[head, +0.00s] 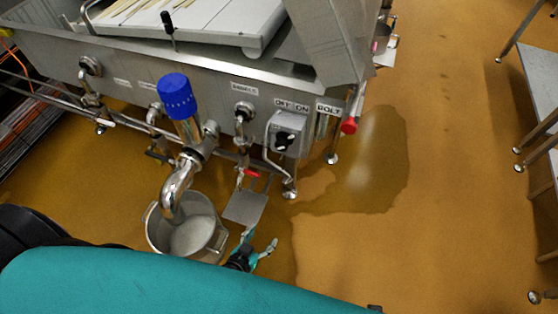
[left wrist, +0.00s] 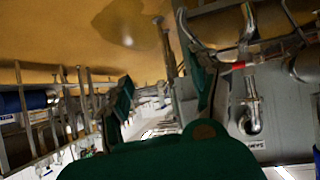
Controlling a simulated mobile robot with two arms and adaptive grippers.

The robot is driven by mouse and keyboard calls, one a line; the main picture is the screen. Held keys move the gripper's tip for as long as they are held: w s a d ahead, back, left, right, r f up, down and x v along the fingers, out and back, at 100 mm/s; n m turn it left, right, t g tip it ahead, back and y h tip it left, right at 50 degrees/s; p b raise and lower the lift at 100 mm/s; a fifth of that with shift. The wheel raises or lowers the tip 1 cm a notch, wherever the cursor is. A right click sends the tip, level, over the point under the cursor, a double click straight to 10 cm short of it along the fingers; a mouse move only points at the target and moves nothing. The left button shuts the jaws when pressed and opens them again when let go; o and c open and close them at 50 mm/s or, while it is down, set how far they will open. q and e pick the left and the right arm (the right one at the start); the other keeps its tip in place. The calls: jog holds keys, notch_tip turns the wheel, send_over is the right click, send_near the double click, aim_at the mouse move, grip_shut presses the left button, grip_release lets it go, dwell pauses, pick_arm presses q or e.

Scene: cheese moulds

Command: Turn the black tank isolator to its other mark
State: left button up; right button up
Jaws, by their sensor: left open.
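The black tank isolator (head: 284,140) is a small black knob on a grey box at the front of the steel tank in the head view. The labels OFF and ON are above it; which mark it points to is too small to tell. My left gripper (head: 260,247) is below it in the head view, beside the pot, apart from the isolator. Its green fingers (left wrist: 163,95) are spread and empty in the left wrist view, where I cannot make out the isolator. My right gripper is not in view.
A pipe with a blue cap (head: 177,97) curves down to a steel pot (head: 186,236). A red-handled valve (head: 251,172) is left of the isolator, and a red knob (head: 348,126) is to its right. A wet patch (head: 375,165) lies on the open floor at right.

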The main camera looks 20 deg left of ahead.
pick_arm(q)
jog(key=w+r+n+t+b, duration=0.2)
jog(key=w+r+t+b, duration=0.25)
jog(key=r, duration=0.35)
jog(key=n+t+y+b, duration=0.1)
jog(key=t+y+b, duration=0.1)
jog(key=y, duration=0.1)
send_near(281, 148)
jog(key=w, duration=0.6)
jog(key=w+b, duration=0.1)
jog(key=w, duration=0.2)
jog(key=shift+w+a+f, duration=0.15)
jog(key=shift+w+a, duration=0.05)
jog(key=shift+a, duration=0.05)
jog(key=shift+w, duration=0.5)
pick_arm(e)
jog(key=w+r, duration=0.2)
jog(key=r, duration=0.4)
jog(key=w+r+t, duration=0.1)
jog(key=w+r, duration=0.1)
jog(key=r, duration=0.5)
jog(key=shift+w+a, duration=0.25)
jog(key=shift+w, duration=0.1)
pick_arm(q)
jog(key=c, duration=1.2)
jog(key=shift+o, duration=0.2)
